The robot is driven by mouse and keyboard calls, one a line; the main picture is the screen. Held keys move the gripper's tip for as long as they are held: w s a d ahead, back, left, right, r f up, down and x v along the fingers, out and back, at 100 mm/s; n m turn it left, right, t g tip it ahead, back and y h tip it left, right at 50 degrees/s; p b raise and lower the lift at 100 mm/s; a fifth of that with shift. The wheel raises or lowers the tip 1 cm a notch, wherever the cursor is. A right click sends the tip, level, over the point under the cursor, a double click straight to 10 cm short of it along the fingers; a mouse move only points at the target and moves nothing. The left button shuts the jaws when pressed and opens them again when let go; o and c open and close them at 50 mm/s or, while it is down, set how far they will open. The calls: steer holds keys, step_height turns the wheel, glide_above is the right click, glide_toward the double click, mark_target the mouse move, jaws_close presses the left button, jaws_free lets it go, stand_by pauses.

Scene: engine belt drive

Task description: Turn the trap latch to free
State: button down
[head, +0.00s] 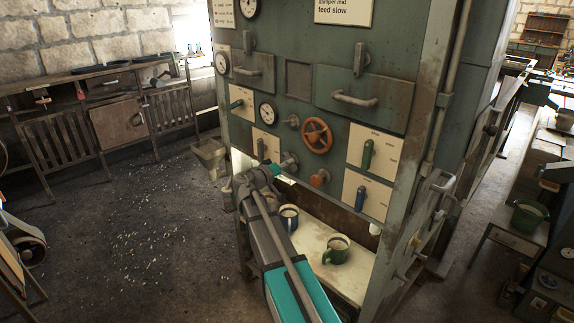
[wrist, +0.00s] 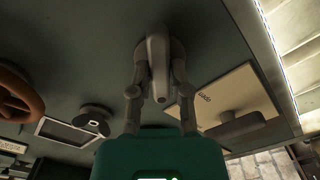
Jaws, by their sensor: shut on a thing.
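The trap latch, as far as I can tell, is the grey lever on a round boss (wrist: 156,50) on the green panel in the wrist view. It runs nearly straight up and down in that picture. My gripper (wrist: 158,82) has one finger on each side of the lever and is shut on it. In the head view my gripper (head: 279,170) is at the lower panel, left of and below the orange handwheel (head: 317,135). The grey latch (head: 290,159) is partly hidden there by my gripper and arm.
A card with a lever (head: 265,142) is close to my gripper's left. An orange knob (head: 319,178) and a blue lever (head: 360,198) are to the right. Mugs, one of them green (head: 336,249), stand on the pale shelf (head: 313,262) beneath. The floor at left is open.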

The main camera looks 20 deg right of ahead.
steer(key=m, duration=0.9)
steer(key=shift+m, duration=0.3)
stand_by(0.3)
steer(key=c, duration=0.6)
jaws_free()
steer(key=shift+v, duration=6)
